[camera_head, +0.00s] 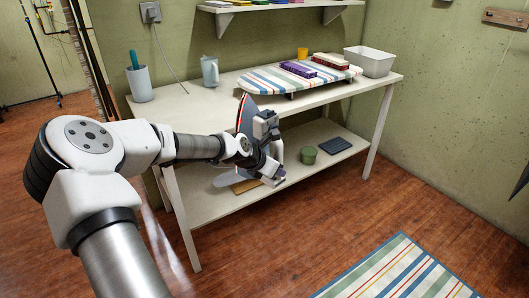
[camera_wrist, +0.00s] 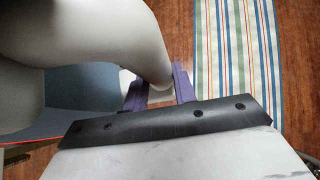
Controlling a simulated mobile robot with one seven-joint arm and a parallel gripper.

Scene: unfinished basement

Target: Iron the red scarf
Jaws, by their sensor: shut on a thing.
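My gripper (camera_wrist: 160,88) is shut on the white handle of the iron (camera_wrist: 95,30), with a purple finger on each side. In the head view the iron (camera_head: 243,114) is held tilted in front of the table's front edge, its dark, red-edged body partly hidden by my wrist. A red folded bundle (camera_head: 331,60), which looks like the red scarf, lies on the striped ironing board (camera_head: 262,82). A purple folded bundle (camera_head: 298,69) lies just left of it. My gripper is apart from the board, in front and to the left of both bundles.
The board stands on a white table (camera_head: 205,97) with a grey jug (camera_head: 210,70), a cup with a teal handle (camera_head: 139,83), a yellow cup (camera_head: 302,53) and a white bin (camera_head: 370,61). The lower shelf holds a green pot (camera_head: 308,155). The board's left part is bare.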

